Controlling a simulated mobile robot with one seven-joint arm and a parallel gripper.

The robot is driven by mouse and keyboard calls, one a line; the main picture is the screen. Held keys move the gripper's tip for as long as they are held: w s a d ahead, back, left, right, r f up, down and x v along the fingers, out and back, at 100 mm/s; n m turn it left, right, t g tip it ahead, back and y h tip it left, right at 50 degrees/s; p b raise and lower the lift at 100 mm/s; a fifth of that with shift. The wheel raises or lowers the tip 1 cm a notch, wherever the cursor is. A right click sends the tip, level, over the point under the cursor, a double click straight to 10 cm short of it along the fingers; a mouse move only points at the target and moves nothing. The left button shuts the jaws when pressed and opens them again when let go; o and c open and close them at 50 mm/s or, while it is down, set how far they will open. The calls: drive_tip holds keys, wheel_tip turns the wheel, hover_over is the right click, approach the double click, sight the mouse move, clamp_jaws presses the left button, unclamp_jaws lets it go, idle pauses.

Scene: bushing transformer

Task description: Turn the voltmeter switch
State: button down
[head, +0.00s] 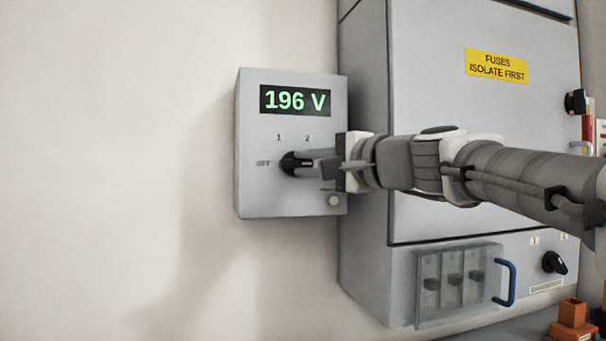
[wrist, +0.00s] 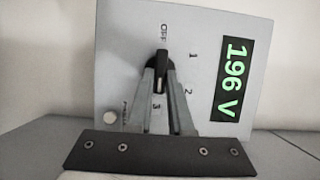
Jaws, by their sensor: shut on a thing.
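The voltmeter is a grey wall box (head: 255,195) with a green display (head: 295,101) reading 196 V. Its black switch knob (head: 291,163) sits below the display. The wrist view shows the box turned sideways, with the knob (wrist: 161,62) between the marks OFF, 1, 2 and 3. The knob's bar lies along the line from OFF to 3, with a pale mark towards 3. My gripper (head: 308,163) reaches in from the right. Its two fingers (wrist: 160,80) are shut on the knob, one on each side, hiding part of it.
A large grey cabinet (head: 430,80) with a yellow fuses label (head: 496,66) stands right of the box. A small round button (wrist: 110,117) is on the box's face. A clear-covered panel (head: 455,283) with a blue handle (head: 506,283) is lower down. The wall at left is bare.

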idle(0.5)
drive_tip(key=c, duration=0.8)
unclamp_jaws()
drive_tip(key=p+v, duration=0.1)
drive_tip(key=v, duration=1.6)
drive_tip(key=shift+s+d+p, duration=0.1)
drive_tip(key=shift+s+p, duration=0.15)
drive_tip(key=shift+p, duration=0.05)
